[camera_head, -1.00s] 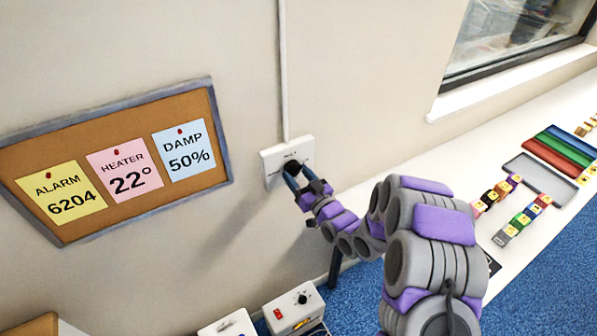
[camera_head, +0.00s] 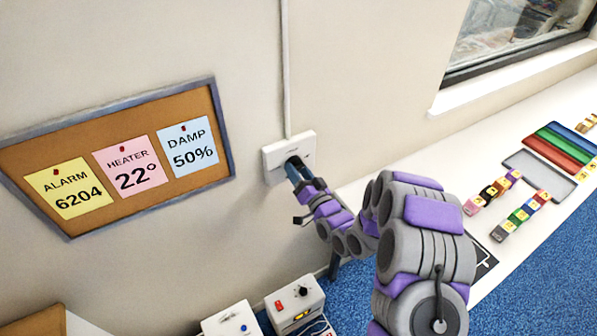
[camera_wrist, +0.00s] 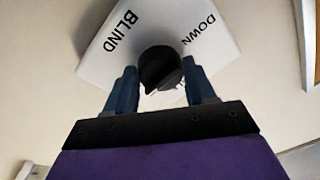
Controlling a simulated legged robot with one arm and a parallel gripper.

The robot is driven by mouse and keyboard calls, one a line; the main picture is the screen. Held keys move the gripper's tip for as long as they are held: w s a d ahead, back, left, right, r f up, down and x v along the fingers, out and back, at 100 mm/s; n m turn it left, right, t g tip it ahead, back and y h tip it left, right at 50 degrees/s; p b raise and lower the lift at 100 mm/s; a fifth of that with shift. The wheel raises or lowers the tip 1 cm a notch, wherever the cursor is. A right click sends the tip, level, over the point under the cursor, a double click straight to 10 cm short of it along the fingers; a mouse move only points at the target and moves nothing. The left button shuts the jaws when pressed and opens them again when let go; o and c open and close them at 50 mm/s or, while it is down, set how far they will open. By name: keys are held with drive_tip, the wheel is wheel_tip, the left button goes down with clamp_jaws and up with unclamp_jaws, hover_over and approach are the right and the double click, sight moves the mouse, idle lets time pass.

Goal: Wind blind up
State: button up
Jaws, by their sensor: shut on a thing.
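The blind switch is a white box (camera_head: 277,152) on the wall, with a conduit running up from it. In the wrist view its plate (camera_wrist: 205,20) reads "BLIND" and "DOWN", and looks tilted. A black round knob (camera_wrist: 160,69) sits at its middle. My gripper (camera_head: 293,170) is at the knob, with its blue fingers on either side; it also shows in the wrist view (camera_wrist: 163,88). The gripper is shut on the knob. The rest of the plate's lettering is hidden behind the fingers. The window (camera_head: 520,30) at the upper right shows bare glass in the part in view.
A cork board (camera_head: 225,140) with three notes hangs left of the switch. Two white control boxes (camera_head: 297,300) stand below. A white counter (camera_head: 400,160) at right holds small blocks, coloured bars and a grey tray (camera_head: 540,172).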

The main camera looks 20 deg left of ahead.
idle(0.3)
drive_tip(key=o, duration=1)
drive_tip(key=shift+w, duration=0.1)
drive_tip(key=shift+o, duration=0.2)
drive_tip(key=p+v, duration=0.2)
drive_tip(key=v, duration=1.5)
drive_tip(key=shift+p, duration=0.4)
drive_tip(key=shift+f, duration=0.1)
